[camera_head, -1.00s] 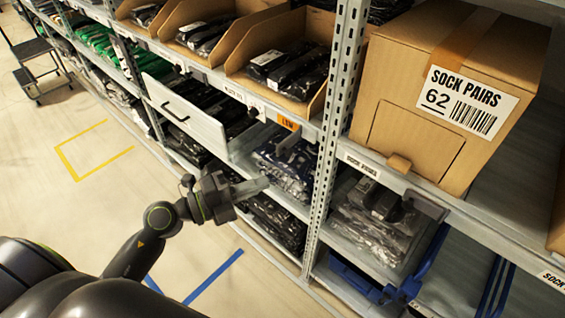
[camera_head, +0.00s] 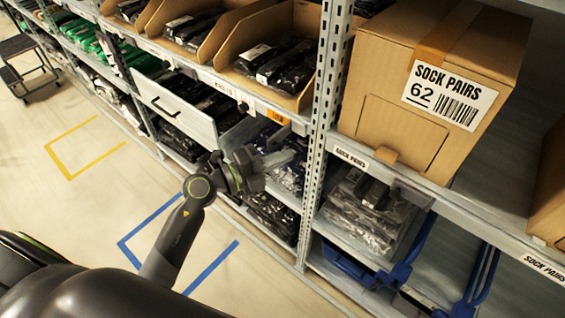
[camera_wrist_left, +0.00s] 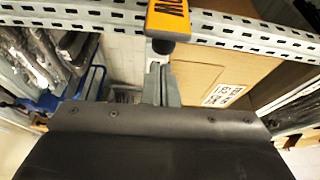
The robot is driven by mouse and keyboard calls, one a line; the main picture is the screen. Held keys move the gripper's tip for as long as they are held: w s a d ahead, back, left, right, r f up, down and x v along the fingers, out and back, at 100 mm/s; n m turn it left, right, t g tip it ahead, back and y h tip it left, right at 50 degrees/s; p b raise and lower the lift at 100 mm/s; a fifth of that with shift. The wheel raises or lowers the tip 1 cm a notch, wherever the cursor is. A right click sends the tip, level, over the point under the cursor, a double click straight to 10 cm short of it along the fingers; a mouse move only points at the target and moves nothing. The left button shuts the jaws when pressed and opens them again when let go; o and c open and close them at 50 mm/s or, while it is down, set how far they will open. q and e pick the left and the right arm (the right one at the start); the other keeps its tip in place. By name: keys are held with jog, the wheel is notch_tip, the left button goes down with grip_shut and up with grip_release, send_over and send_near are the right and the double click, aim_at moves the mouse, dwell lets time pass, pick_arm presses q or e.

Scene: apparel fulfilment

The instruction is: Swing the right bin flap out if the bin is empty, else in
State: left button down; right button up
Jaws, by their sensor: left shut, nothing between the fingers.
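The orange flap (camera_head: 278,117) sits at the shelf edge below the rightmost open cardboard bin (camera_head: 309,96). Its lettering faces the head camera. This bin holds several black packaged garments (camera_head: 275,66), so it is not empty. My left gripper (camera_head: 279,157) is shut and empty, just below the flap in the head view. In the left wrist view the flap (camera_wrist_left: 168,18) shows upside down, close beyond the shut fingertips (camera_wrist_left: 160,68). I cannot tell if they touch, or whether the flap is swung in or out. My right gripper is not in view.
A perforated shelf upright (camera_head: 324,110) stands right of the flap. A carton marked sock pairs (camera_head: 384,105) is on the shelf beyond it. A white drawer front (camera_head: 177,108) juts out at left. Bagged garments (camera_head: 365,212) lie on the lower shelf.

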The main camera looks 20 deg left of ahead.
pick_arm(q)
jog(key=shift+w+a, duration=0.3)
jog(key=shift+a, duration=0.35)
